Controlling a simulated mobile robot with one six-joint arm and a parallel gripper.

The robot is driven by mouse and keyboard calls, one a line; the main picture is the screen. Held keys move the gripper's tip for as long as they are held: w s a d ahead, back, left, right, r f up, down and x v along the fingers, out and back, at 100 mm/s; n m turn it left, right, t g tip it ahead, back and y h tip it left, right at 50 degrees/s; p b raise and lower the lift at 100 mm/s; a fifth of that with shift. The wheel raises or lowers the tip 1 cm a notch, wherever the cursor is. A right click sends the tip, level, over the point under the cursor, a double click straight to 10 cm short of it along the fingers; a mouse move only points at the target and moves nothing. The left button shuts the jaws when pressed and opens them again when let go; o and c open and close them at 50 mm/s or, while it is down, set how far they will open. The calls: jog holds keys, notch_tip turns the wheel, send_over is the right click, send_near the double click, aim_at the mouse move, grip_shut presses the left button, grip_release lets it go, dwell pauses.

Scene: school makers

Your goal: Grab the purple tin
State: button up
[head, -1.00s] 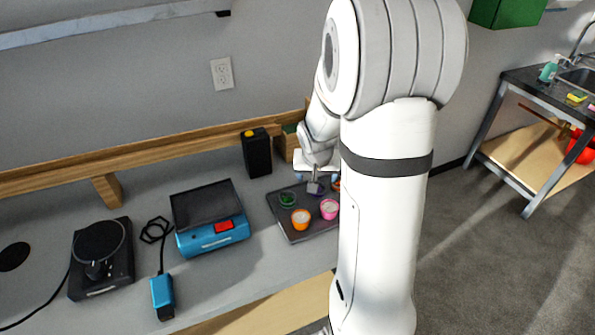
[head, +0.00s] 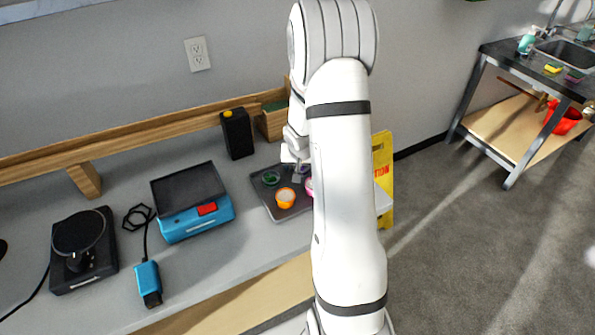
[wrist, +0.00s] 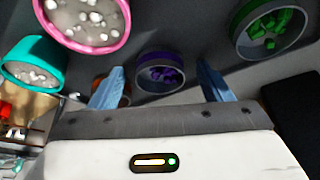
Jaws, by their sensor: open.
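The purple tin (wrist: 163,84) shows in the wrist view, a round grey-rimmed tin with purple bits inside. It lies between my two fingers as seen there, with no finger visibly touching it. My gripper (wrist: 160,70) is open and empty. In the head view my gripper (head: 298,176) is small and partly hidden by my arm, over the back right of the dark tray (head: 272,207). The purple tin cannot be made out clearly there.
A green tin (wrist: 270,30), a pink tin (wrist: 88,45) and a teal tin (wrist: 33,75) stand around the purple one. An orange tin (head: 285,203) is on the tray front. A black box (head: 237,134) and blue scale (head: 200,222) stand to the left.

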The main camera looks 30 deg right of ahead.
jog(key=c, duration=1.1)
jog(key=shift+r, duration=0.15)
